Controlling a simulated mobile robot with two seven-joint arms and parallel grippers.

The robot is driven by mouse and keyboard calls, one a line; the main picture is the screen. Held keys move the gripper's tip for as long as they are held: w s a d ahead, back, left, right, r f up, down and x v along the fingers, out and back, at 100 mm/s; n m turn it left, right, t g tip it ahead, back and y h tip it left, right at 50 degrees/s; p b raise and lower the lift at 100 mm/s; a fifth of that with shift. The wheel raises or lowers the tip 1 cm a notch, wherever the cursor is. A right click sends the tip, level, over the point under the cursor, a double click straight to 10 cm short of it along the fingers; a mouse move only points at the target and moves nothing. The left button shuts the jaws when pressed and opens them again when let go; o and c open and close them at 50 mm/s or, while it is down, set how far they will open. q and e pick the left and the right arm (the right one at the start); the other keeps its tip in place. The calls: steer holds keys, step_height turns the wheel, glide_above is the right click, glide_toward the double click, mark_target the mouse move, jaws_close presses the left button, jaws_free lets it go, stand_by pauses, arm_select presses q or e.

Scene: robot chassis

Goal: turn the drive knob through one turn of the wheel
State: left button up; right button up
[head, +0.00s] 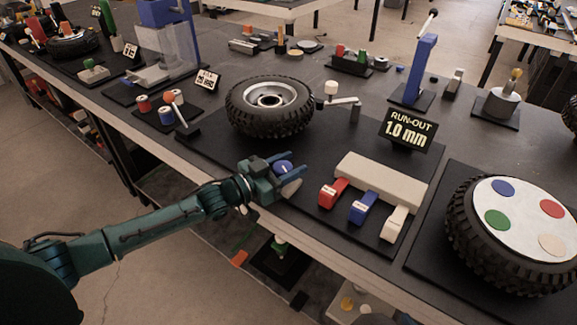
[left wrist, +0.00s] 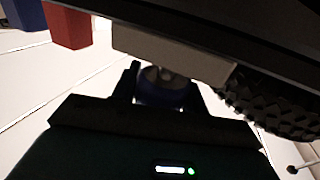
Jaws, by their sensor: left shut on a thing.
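The drive knob (head: 283,167) is a small blue round piece at the front edge of the black fixture plate. My left gripper (head: 288,175) is shut on it, with a finger on either side. In the left wrist view the knob (left wrist: 164,92) sits between the two dark fingers, partly shaded. The wheel (head: 250,113), a black knobby tyre with a silver rim, lies flat behind the knob. Its tyre also shows at the right of the left wrist view (left wrist: 268,104). My right gripper is not in view.
A white-tipped arm (head: 343,101) stands at the wheel's right side. A sign (head: 408,130) reads "RUN-OUT 1.0 mm". A second tyre (head: 480,248) lies further right.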

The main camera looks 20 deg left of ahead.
arm_select(q)
steer(key=o, duration=1)
steer(key=v, duration=1.3)
steer(key=shift+s, duration=0.1)
